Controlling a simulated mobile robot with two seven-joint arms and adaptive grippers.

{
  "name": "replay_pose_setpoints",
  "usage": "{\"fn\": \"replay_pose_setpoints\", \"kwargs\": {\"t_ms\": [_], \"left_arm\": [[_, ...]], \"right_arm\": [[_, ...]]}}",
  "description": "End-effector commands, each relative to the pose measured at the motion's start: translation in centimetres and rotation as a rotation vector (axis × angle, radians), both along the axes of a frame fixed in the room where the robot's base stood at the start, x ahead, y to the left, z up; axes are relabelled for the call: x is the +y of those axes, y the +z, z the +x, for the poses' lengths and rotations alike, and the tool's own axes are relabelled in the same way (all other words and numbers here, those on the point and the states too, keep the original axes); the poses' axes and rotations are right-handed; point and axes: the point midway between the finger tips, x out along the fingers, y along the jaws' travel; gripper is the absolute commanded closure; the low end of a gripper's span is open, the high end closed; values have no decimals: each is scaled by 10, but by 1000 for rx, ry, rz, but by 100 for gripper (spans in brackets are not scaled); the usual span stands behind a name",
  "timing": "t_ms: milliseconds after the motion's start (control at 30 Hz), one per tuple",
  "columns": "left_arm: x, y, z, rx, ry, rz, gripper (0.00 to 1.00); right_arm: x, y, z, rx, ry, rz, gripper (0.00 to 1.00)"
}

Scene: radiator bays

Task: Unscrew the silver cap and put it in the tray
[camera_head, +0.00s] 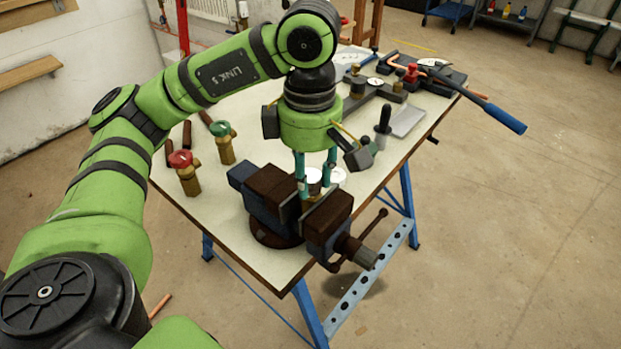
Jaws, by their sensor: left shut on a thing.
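My left gripper (316,184) points down over the bench vise (285,207), its two teal fingers on either side of a small silver cap (314,175). The fingers are shut on the cap, which is right at the vise jaws. What lies under the cap is hidden by the jaws and fingers, so I cannot tell whether it still sits on a part. A shallow grey tray (407,120) lies on the right side of the bench, apart from the gripper, and looks empty. My right gripper is out of view.
Brass valves with a red handle (181,159) and a green handle (221,129) stand left of the vise. A dark upright tool (383,127) stands between gripper and tray. A long blue-handled tool (505,118) overhangs the right edge. The bench top (255,123) has bare patches.

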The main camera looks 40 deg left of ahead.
Motion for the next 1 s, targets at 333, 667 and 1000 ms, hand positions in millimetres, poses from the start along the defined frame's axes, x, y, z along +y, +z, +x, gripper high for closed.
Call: {"fn": "replay_pose_setpoints", "kwargs": {"t_ms": [333,667,1000], "left_arm": [[0,0,0,1,441,0,100],[0,0,0,0,465,0,50],[0,0,0,0,444,0,50]], "right_arm": [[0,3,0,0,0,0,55],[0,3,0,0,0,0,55],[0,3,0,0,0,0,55]]}}
